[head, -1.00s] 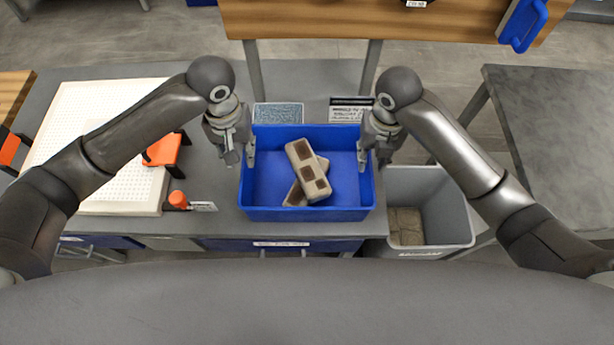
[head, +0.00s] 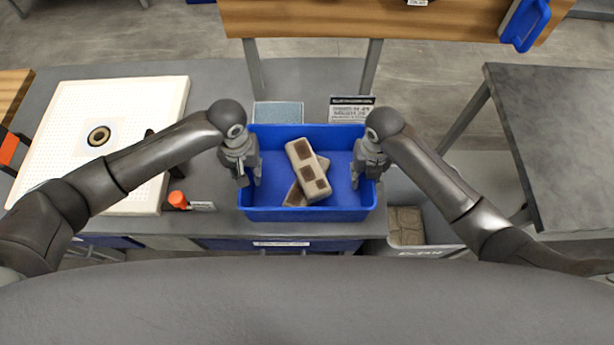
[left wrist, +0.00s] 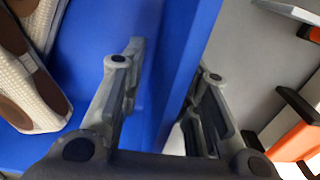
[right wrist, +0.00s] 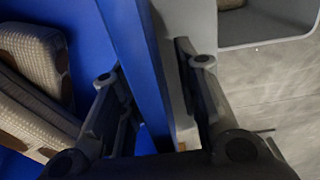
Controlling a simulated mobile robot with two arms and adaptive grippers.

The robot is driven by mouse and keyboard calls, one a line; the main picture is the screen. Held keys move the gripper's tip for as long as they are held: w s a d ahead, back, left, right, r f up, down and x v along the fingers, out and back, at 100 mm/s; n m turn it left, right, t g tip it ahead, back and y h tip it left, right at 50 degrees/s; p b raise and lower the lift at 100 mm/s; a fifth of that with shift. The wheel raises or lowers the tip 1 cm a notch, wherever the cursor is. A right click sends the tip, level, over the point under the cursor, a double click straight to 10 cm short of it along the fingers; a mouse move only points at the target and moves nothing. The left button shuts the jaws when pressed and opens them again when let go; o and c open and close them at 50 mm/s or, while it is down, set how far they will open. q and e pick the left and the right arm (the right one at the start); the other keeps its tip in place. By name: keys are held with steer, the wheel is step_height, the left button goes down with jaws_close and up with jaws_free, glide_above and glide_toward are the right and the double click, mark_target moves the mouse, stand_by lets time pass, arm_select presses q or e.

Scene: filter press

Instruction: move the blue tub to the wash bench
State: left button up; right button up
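The blue tub (head: 300,214) stands upright on the grey table in the middle of the head view. Two pale filter pieces (head: 307,172) with brown patches lie crossed inside it. My left gripper (head: 246,180) is at the tub's left wall. In the left wrist view its open fingers (left wrist: 165,85) stand on either side of the blue wall (left wrist: 185,70). My right gripper (head: 369,182) is at the tub's right wall. In the right wrist view its open fingers (right wrist: 155,85) straddle that wall (right wrist: 132,50), with gaps showing. I cannot tell which surface is the wash bench.
A grey bin (head: 440,225) with brown pieces stands right of the tub. A white perforated plate (head: 75,110) with a dark ring (head: 98,136) lies left. A wooden-topped bench (head: 380,22) is behind, and a bare dark grey table (head: 560,130) is at right.

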arm_select(q)
steer(key=shift+c, duration=0.3)
arm_select(e)
steer(key=shift+c, duration=0.3)
arm_select(q)
jaws_close()
arm_select(e)
jaws_close()
arm_select(q)
steer(key=shift+r, duration=0.15)
arm_select(e)
steer(key=shift+r, duration=0.15)
